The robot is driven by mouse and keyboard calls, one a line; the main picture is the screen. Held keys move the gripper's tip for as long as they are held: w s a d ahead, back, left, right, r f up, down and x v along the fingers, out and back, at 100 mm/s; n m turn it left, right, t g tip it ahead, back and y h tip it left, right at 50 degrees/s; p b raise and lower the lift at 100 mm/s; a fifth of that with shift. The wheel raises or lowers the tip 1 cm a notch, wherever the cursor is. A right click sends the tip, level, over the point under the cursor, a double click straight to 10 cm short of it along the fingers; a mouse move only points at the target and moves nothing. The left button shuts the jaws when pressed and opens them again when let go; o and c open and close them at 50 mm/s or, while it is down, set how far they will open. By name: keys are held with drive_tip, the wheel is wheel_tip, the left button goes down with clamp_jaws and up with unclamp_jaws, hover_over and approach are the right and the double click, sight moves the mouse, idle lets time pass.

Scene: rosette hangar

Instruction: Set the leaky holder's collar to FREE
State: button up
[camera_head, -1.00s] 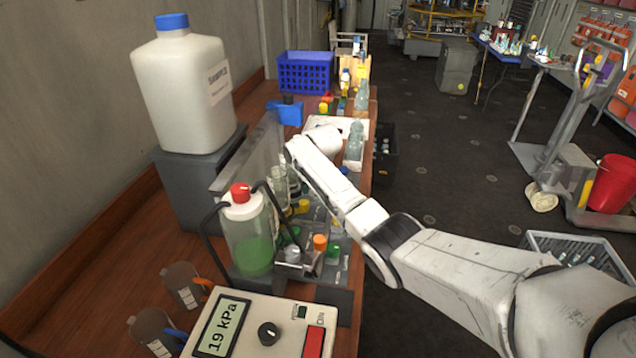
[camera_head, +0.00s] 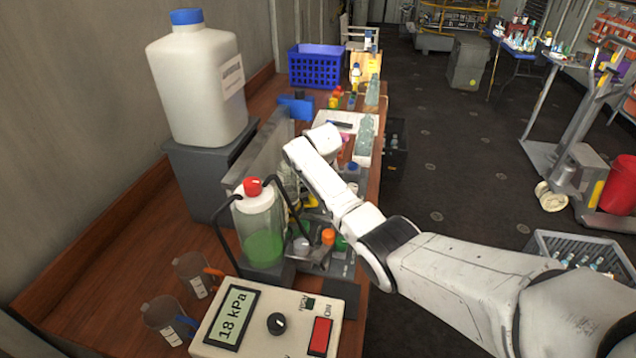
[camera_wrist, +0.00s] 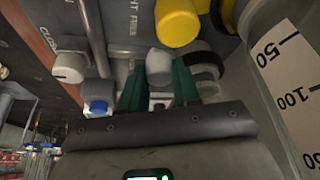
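In the wrist view, my gripper (camera_wrist: 158,90) has two green fingers set apart, one on each side of a short grey knob (camera_wrist: 159,64). I cannot tell whether they touch it. The knob stands on a grey panel with small lettering, partly cut off and too small to read surely. A yellow cap (camera_wrist: 178,22), a whitish knob (camera_wrist: 70,66) and a blue-and-white knob (camera_wrist: 98,96) are close by. In the head view, my arm reaches over the bench and my fingers are hidden. A gauge box (camera_head: 270,322) reads 18 kPa. I cannot tell which holder is leaky.
A graduated clear vessel (camera_wrist: 285,75) stands close right of my gripper. In the head view, a red-capped bottle with green liquid (camera_head: 262,226), a large white jug (camera_head: 195,85), two beakers (camera_head: 193,275) and a blue basket (camera_head: 316,68) crowd the bench. Dark floor lies to the right.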

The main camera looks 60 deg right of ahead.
drive_tip(key=o, duration=0.4)
drive_tip(key=shift+o, duration=0.2)
drive_tip(key=v, duration=1)
drive_tip(key=shift+r, duration=0.35)
drive_tip(key=shift+s+a, duration=0.1)
drive_tip(key=shift+a, duration=0.05)
